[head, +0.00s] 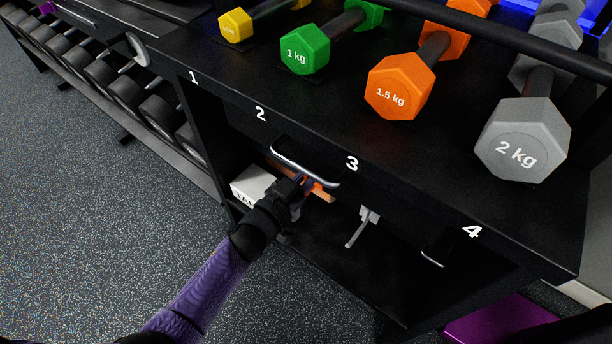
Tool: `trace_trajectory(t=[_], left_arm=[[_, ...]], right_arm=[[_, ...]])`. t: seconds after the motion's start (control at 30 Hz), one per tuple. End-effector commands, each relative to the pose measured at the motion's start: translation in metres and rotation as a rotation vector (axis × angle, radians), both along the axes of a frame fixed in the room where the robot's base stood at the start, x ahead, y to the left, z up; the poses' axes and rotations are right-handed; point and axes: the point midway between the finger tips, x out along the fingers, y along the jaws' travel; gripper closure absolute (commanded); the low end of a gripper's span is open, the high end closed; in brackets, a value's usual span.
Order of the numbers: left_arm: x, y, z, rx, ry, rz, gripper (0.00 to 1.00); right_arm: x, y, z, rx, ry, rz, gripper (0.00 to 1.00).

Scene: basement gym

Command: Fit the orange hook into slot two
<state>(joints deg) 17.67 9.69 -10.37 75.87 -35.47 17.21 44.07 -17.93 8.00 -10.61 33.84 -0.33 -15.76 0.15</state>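An orange piece (322,193), which looks like the orange hook, is under the front edge of the rack in the head view, between the numbers 2 and 3. My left gripper (303,184) is right at it and covers much of it. I cannot tell whether the fingers are closed on it or only beside it. A curved silver bar (305,167) lies just above the fingertips. The number 2 (261,114) is on the rack's edge, up and left of my gripper. The slot under it is not clearly seen. My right gripper is not in view.
The black rack top (330,128) carries yellow, green, orange and grey dumbbells. A grey hook (365,222) hangs below number 3, right of my gripper. A white box (251,184) sits on the lower shelf. Open speckled floor (120,210) lies to the left.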

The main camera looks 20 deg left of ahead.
Motion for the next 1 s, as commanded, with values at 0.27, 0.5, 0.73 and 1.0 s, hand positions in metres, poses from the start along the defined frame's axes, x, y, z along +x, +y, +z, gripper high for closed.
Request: trace_trajectory(t=[0.27, 0.5, 0.73, 1.0], left_arm=[[0.000, 0.000, 0.000, 0.000, 0.000, 0.000, 0.48], [-0.011, 0.004, 0.003, -0.001, 0.001, 0.001, 0.48], [-0.061, 0.022, 0.007, 0.000, 0.001, 0.001, 0.48], [-0.093, 0.034, 0.003, 0.000, 0.000, 0.001, 0.48]], right_arm=[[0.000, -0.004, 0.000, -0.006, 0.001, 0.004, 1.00], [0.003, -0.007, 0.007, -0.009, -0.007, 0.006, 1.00], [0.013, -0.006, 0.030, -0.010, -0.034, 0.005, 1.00], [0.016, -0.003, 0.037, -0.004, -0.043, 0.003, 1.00]])
